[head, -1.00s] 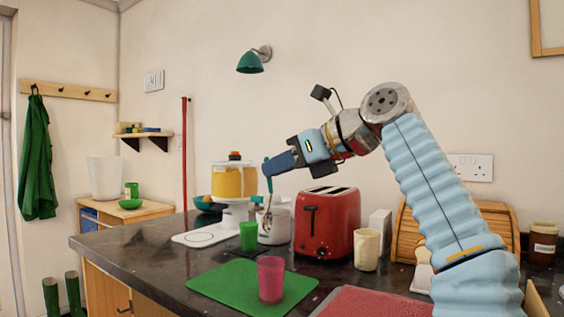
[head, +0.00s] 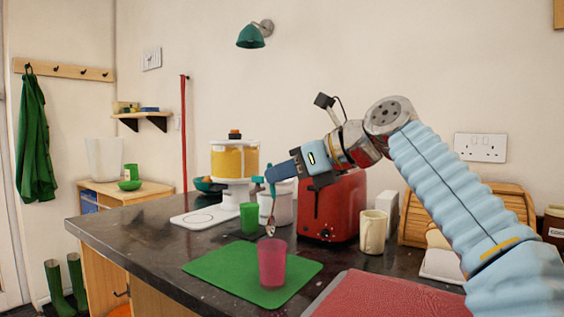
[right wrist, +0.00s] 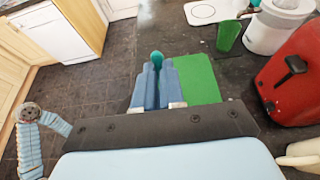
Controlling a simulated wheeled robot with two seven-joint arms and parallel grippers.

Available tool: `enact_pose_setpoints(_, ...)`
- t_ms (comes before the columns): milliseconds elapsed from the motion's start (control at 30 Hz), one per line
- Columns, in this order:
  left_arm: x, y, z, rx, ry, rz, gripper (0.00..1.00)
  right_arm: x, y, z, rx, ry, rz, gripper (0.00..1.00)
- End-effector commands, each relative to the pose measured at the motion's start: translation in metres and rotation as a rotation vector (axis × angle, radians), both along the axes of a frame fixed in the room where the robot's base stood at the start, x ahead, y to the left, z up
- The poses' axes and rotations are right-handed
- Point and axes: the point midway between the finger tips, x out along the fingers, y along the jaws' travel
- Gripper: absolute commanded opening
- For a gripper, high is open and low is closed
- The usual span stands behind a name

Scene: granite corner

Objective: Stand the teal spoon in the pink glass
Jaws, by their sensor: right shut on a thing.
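My right gripper (head: 270,174) is shut on the teal spoon (head: 272,200) near the top of its handle. The spoon hangs roughly upright with its metal bowl down. In the head view the bowl shows at the rim of the pink glass (head: 272,264); whether it is over or behind the rim I cannot tell. The glass stands upright on the green mat. In the right wrist view the rounded teal handle end (right wrist: 157,58) shows between the blue fingers (right wrist: 157,82); the rest of the spoon and the pink glass are hidden there. My left gripper is not in view.
The green mat (head: 215,268) lies on the dark counter. A green cup (head: 248,218), a white canister (head: 279,205) and a red toaster (head: 340,215) stand behind it. A cream mug (head: 373,232) is to the right. A red mat (head: 385,298) lies at the front right.

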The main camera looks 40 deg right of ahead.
Motion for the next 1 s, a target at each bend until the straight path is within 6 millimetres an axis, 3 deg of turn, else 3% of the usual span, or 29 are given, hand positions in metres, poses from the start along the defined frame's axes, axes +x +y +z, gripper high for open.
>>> enact_pose_setpoints(600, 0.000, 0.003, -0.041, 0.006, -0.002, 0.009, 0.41, 0.000, 0.000, -0.057, 0.001, 0.000, 0.001, 0.00)
enact_pose_setpoints(1000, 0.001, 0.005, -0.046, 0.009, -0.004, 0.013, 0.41, 0.000, 0.000, -0.065, 0.000, 0.000, 0.001, 0.00)
